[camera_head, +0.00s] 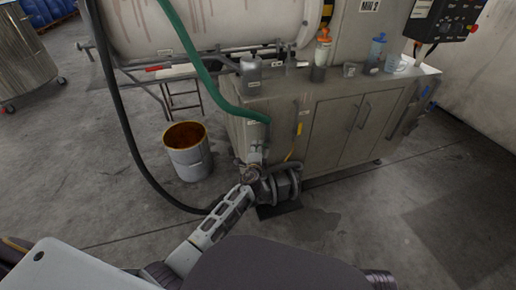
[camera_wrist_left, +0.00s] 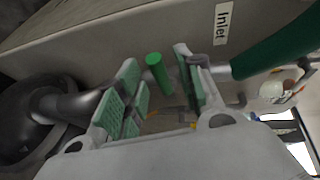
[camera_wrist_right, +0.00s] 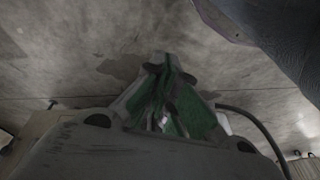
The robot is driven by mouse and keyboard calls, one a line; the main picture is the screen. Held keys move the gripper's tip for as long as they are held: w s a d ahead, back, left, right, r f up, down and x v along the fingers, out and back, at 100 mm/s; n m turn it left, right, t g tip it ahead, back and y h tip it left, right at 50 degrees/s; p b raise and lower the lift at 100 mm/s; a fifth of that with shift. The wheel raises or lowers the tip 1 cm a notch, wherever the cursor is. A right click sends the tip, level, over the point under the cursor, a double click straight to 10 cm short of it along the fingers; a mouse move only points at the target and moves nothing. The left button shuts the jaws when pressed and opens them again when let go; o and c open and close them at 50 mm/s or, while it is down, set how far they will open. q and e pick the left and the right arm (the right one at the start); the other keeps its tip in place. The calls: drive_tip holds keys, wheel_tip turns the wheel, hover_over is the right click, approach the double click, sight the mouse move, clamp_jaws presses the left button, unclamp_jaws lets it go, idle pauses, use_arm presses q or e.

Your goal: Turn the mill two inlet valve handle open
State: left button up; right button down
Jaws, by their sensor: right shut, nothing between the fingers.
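The green inlet valve handle (camera_wrist_left: 157,72) shows in the left wrist view as a short green bar, below and left of a white "Inlet" label (camera_wrist_left: 222,24). My left gripper (camera_wrist_left: 160,88) is open, with one green-padded finger on each side of the handle and visible gaps to it. In the head view, my left gripper (camera_head: 254,174) is low at the left end of the mill cabinet (camera_head: 330,130), below the green hose (camera_head: 205,75); the handle is small and hard to make out there. My right gripper (camera_wrist_right: 165,92) is shut and empty over bare floor in the right wrist view.
A pump-like body (camera_head: 285,184) stands on the floor beside my left gripper. A rusty-topped drum (camera_head: 187,152) stands left of the cabinet. A black hose (camera_head: 125,120) runs down to the floor near my left arm. The floor at right is clear.

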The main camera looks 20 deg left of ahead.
use_arm(q)
drive_tip(key=shift+x, duration=1.15)
drive_tip(key=shift+c, duration=0.4)
clamp_jaws()
